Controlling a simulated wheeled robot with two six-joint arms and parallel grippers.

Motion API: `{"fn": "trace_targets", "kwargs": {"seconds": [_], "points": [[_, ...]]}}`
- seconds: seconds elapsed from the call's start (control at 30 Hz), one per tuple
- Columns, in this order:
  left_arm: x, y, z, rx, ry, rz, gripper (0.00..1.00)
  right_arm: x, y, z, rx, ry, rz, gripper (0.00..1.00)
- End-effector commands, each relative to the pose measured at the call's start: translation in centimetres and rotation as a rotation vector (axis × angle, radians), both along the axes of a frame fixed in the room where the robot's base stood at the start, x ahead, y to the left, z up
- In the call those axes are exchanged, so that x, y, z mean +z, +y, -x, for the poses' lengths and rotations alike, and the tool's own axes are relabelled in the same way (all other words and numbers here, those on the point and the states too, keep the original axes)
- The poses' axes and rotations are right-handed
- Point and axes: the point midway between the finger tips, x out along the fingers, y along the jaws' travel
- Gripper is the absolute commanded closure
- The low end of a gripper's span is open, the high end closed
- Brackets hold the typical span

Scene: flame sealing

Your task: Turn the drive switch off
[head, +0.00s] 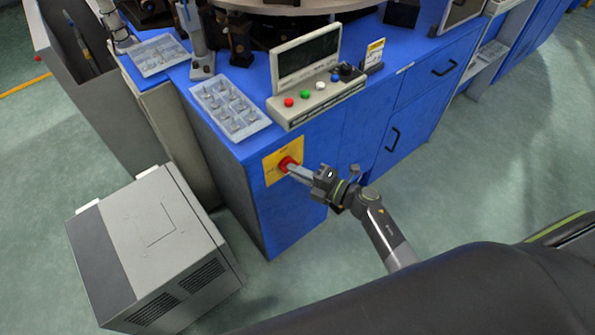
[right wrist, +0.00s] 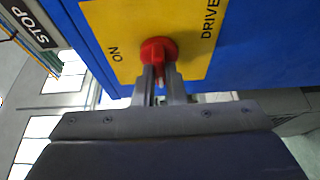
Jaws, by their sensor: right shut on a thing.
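The drive switch is a red rotary knob (head: 287,164) on a yellow plate (head: 270,173) on the blue cabinet's front, near its left corner. In the right wrist view the red knob (right wrist: 157,57) sits on the yellow plate (right wrist: 115,35), which carries the words "ON" and "DRIVE". My right gripper (head: 292,170) reaches the knob from the right, its fingers shut on it. In the right wrist view the fingertips (right wrist: 158,75) are on either side of the knob's grip, hiding part of it. My left gripper is not in view.
The blue cabinet (head: 300,205) carries a control box (head: 315,100) with coloured buttons and a tray of small parts (head: 258,124). A grey box unit (head: 140,240) stands on the floor at left. The floor right of the cabinet is clear.

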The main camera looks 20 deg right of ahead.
Motion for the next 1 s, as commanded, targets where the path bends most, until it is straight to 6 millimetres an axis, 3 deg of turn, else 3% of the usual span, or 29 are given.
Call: {"fn": "trace_targets", "kwargs": {"seconds": [0.03,0.2,0.67,0.83,1.0], "points": [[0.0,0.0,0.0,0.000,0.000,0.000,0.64,-0.2,0.0,0.1,0.000,0.002,0.003,0.85],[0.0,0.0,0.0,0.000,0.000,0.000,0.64,-0.1,0.0,0.1,0.000,0.001,0.002,0.67],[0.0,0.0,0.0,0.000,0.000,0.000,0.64,-0.1,-0.3,0.3,0.000,0.001,0.002,0.67],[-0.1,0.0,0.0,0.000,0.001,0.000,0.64,-0.2,-2.0,2.1,0.000,0.002,0.003,0.67],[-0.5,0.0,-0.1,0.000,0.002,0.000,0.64,-0.3,-4.8,5.2,-0.001,0.004,0.005,0.67]]}}
